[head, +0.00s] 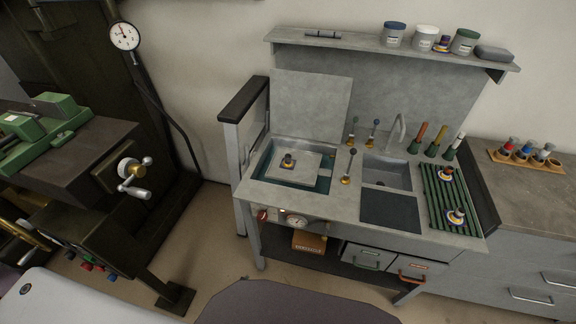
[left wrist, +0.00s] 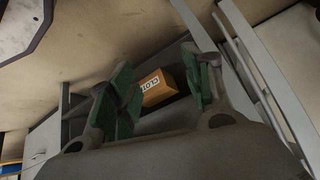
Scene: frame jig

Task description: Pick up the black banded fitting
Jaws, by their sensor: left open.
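Several small fittings stand on the bench, and I cannot tell for sure which is the black banded one. One dark-topped fitting with an orange-brown base (head: 288,160) sits on the grey lid plate at the left. Two fittings with yellow and dark purple bands, an upper one (head: 446,174) and a lower one (head: 457,216), stand on the green slatted rack (head: 436,196). A similar banded piece (head: 442,44) is on the shelf. My left gripper (left wrist: 160,88) is open and empty in the left wrist view, with a cardboard box (left wrist: 157,87) beyond its fingers. My right gripper is not seen.
The grey bench (head: 340,204) has a sink (head: 387,173), levers and colored-handled tools. A wooden rack (head: 520,158) with several fittings is on the right counter. A shelf (head: 350,40) with jars hangs above. A green-and-black machine (head: 100,160) stands left, with bare floor between.

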